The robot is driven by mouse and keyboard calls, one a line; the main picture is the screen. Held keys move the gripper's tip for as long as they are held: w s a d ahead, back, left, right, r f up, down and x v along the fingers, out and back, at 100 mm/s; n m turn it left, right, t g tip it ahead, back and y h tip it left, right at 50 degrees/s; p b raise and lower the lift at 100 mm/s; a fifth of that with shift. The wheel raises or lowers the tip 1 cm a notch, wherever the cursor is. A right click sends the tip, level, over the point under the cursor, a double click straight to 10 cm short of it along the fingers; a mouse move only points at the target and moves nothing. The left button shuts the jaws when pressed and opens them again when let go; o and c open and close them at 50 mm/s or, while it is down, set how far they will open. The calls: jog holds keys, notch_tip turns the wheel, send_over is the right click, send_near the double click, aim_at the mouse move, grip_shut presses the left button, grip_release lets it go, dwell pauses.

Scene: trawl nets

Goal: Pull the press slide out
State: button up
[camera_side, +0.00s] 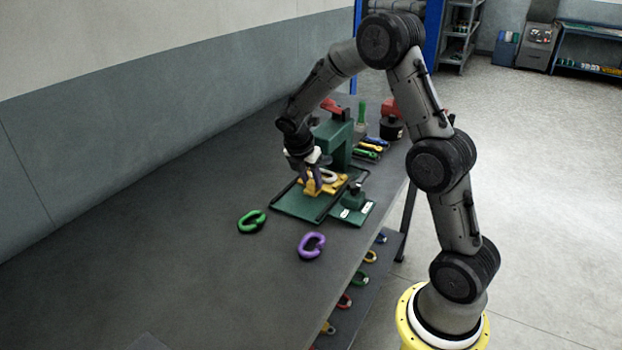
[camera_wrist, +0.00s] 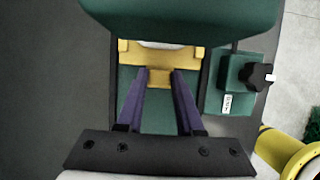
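The press slide (camera_side: 334,186) is a yellow plate with a white ring on it, at the front of the green press (camera_side: 340,143). In the wrist view the slide (camera_wrist: 188,58) runs under the green press head (camera_wrist: 180,15), which hides its far part and most of the ring (camera_wrist: 160,44). My gripper (camera_side: 314,180) points down at the slide's near end. In the wrist view the purple fingers of my gripper (camera_wrist: 160,80) flank the slide's yellow tab with no clear gap, so it looks shut on it.
A green open link (camera_side: 251,221) and a purple one (camera_side: 312,245) lie on the dark bench (camera_side: 190,260) in front of the press. A small green block with a black knob (camera_side: 354,199) stands right of the slide. Tools (camera_side: 370,148) lie behind it. The bench's left side is clear.

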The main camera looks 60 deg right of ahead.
grip_shut()
jog(key=shift+a, duration=0.1)
dwell(1.0)
